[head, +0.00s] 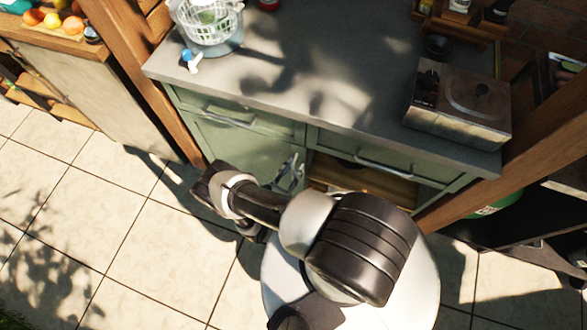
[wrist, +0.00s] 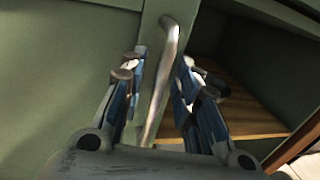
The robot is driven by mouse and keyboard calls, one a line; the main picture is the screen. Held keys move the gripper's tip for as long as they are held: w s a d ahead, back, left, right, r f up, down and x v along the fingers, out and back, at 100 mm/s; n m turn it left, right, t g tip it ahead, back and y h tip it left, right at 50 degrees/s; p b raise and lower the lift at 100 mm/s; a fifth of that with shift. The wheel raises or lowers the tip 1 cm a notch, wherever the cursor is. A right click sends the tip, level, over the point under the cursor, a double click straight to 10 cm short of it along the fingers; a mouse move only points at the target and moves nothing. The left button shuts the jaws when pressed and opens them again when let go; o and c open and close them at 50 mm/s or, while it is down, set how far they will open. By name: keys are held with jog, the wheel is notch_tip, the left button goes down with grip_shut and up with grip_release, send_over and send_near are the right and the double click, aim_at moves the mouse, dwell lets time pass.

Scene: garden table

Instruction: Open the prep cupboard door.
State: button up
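The prep cupboard (head: 315,133) is green with a grey top. Its door (head: 240,150) is the green panel at the lower left and looks shut; it also fills the left of the wrist view (wrist: 60,80). A metal bar handle (wrist: 170,45) runs upright along the door's right edge. My gripper (head: 291,174) is at this edge in the head view. In the wrist view my gripper (wrist: 160,82) is open, one finger on each side of the handle, with gaps visible. The handle's lower end is hidden behind the gripper body.
Right of the door is an open compartment with a wooden shelf (wrist: 235,95). Drawers with bar handles (head: 232,118) sit above. On the top stand a colander (head: 208,22) and a metal box (head: 460,105). A wooden post (head: 135,65) stands left; tiled floor (head: 120,220) is clear in front.

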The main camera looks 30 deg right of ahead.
jog(key=shift+d, duration=0.1)
jog(key=shift+c, duration=0.4)
grip_shut()
dwell(0.3)
